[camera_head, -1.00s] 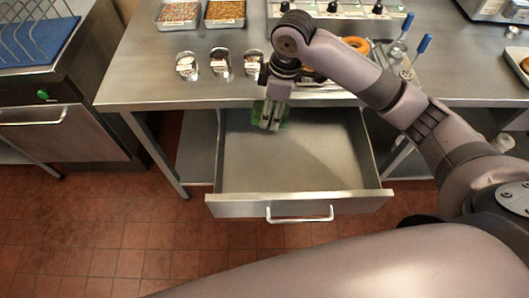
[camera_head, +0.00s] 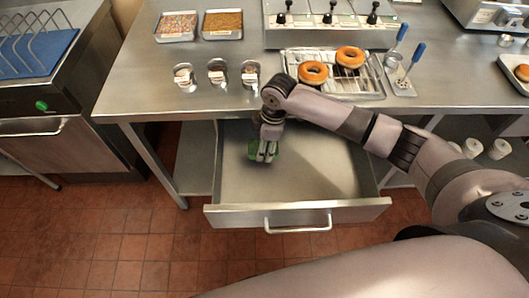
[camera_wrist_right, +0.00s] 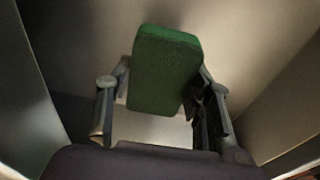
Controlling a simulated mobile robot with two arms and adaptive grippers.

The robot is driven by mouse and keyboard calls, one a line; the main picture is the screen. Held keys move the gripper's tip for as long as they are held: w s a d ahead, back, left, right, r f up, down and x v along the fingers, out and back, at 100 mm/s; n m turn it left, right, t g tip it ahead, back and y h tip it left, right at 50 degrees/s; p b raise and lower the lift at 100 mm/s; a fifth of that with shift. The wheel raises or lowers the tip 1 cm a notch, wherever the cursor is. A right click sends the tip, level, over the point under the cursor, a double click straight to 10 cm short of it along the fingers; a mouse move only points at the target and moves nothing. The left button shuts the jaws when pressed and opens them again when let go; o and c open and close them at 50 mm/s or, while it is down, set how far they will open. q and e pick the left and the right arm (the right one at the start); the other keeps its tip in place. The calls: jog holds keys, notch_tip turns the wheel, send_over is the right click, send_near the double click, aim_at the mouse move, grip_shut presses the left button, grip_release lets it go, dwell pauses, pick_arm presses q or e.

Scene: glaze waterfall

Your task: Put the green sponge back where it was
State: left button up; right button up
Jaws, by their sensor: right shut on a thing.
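The green sponge (camera_head: 253,148) is between the fingers of my right gripper (camera_head: 266,156). In the right wrist view the sponge (camera_wrist_right: 164,69) stands out past the fingertips, and my right gripper (camera_wrist_right: 163,92) is shut on it. The gripper points down inside the open metal drawer (camera_head: 310,185), toward its back left. I cannot tell whether the sponge touches the drawer floor. No other object shows in the drawer. My left gripper is not in view.
The steel table (camera_head: 150,85) stands above the drawer. On it are several small containers, a rack (camera_head: 340,88) with two doughnuts (camera_head: 313,72), and blue-handled tools (camera_head: 417,52). White cups (camera_head: 499,149) stand on the lower shelf at right.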

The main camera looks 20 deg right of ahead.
jog(key=shift+f, duration=2.15)
jog(key=shift+f, duration=0.1)
jog(key=o, duration=0.9)
jog(key=r, duration=0.4)
jog(key=d+r, duration=0.1)
jog(key=r, duration=0.7)
jog(key=shift+s+d+r+b, duration=0.1)
jog(key=shift+s+d+b, duration=0.2)
jog(key=shift+d+b, duration=0.1)
